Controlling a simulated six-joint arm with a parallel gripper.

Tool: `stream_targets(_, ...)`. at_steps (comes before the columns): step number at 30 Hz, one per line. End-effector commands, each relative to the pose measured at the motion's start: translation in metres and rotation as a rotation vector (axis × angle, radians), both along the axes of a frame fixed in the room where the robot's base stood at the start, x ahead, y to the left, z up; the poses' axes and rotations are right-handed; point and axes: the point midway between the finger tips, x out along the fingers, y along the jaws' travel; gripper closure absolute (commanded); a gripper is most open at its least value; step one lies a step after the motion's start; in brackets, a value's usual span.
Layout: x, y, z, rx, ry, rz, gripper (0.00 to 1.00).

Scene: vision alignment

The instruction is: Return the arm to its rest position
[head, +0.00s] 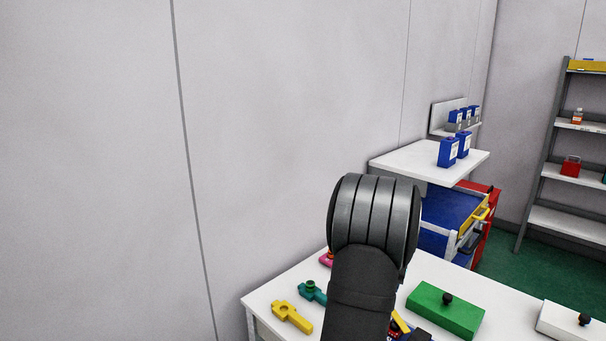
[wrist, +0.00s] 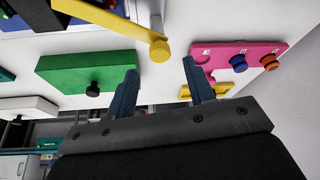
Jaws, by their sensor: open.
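My gripper (wrist: 160,82) shows in the wrist view with its two dark blue fingers apart and nothing between them. In the head view my dark arm link stands over the white table (head: 263,297), and the gripper's fingers are hidden there. In the wrist view a green block (wrist: 65,72) with a black knob lies left of the fingers. A pink board (wrist: 262,50) with blue and orange round pieces lies to the right. A yellow bar (wrist: 110,20) with a round end lies beyond the fingertips.
In the head view, a yellow part (head: 291,316) and a teal part (head: 311,291) lie left of my arm. The green block (head: 444,310) and a white block (head: 571,321) lie right. Behind are a blue cart (head: 448,207) and a shelf rack (head: 567,179). A wall runs along the left.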

Motion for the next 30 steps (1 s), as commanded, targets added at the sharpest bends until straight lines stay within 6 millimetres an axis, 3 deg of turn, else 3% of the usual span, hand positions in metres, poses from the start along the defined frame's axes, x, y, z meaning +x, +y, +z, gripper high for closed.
stream_targets(20, -0.043, 0.024, 0.12, -0.001, -0.004, 0.0, 0.51)
stream_targets(21, -0.044, 0.025, 0.121, 0.001, 0.0, 0.0, 0.51)
stream_targets(30, -0.022, 0.013, 0.059, 0.001, 0.004, 0.001, 0.51)
